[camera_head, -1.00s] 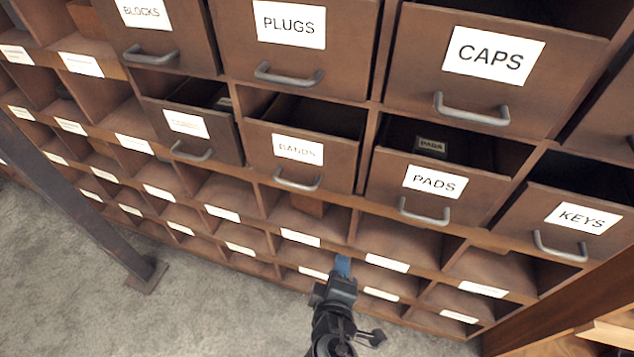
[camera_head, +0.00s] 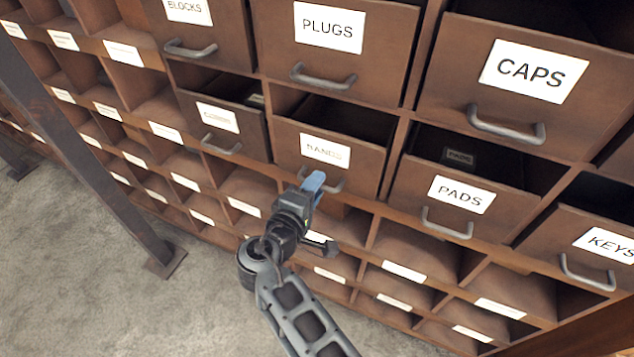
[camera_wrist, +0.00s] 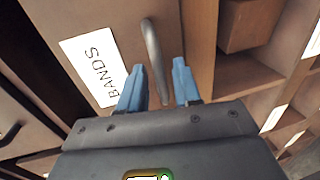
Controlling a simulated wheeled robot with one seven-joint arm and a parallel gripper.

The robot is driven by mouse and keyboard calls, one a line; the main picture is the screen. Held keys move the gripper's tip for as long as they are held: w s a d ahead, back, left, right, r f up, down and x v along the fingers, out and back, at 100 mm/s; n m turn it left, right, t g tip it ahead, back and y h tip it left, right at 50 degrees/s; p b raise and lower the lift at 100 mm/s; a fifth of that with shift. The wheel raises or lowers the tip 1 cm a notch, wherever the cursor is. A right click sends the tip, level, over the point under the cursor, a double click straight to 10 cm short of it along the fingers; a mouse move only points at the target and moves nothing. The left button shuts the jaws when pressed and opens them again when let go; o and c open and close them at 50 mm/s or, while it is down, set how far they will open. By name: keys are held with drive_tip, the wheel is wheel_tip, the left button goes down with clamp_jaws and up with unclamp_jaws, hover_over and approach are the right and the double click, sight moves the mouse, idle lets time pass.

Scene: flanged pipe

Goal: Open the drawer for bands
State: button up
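The BANDS drawer (camera_head: 290,143) is a brown drawer with a white label and a grey bar handle; it also shows in the wrist view (camera_wrist: 110,25). A dark gap shows above its front, so it stands partly out. My gripper (camera_head: 314,180) is in front of the handle, its blue fingers hiding part of it in the head view. In the wrist view my gripper (camera_wrist: 158,68) is open, with the lower end of the handle (camera_wrist: 152,48) showing between the two spread fingers. I cannot tell whether either finger touches it.
The PLUGS drawer (camera_head: 372,70) is above, the PADS drawer (camera_head: 410,190) to the right, and the CAPS drawer (camera_head: 460,80) at upper right. Open labelled cubbies lie below. A dark metal post (camera_head: 85,150) stands at left on the grey floor (camera_head: 90,270).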

drive_tip(key=shift+x, duration=0.8)
drive_tip(key=shift+s, duration=0.1)
clamp_jaws()
